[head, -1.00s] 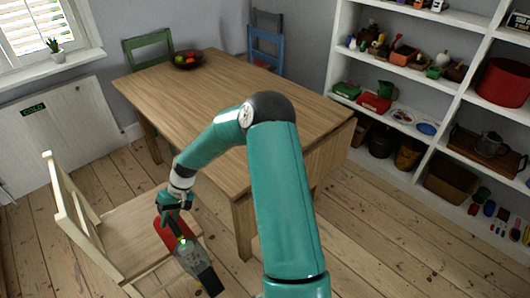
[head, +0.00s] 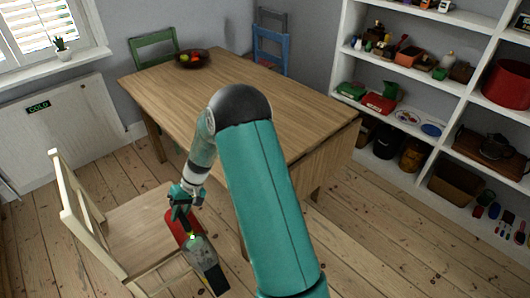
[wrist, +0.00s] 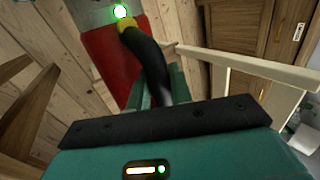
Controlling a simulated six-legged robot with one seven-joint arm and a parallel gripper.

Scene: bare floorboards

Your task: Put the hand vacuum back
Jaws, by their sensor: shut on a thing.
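The hand vacuum has a red body (head: 183,228), a grey see-through nozzle (head: 205,258) with a dark end, and a black handle. My gripper (head: 181,203) is shut on it. It hangs nozzle down and tilted, just right of the chair seat in the head view. In the wrist view the curved black handle (wrist: 152,62) runs between my teal fingers (wrist: 158,92). Its yellow part and a green light show at the top there. I cannot tell whether the vacuum touches the chair.
A pale wooden chair (head: 125,228) stands at the left, close to my gripper. A wooden table (head: 225,85) with a fruit bowl (head: 193,58) stands behind. White shelves (head: 452,88) with many objects line the right. Bare floor (head: 365,235) lies between table and shelves.

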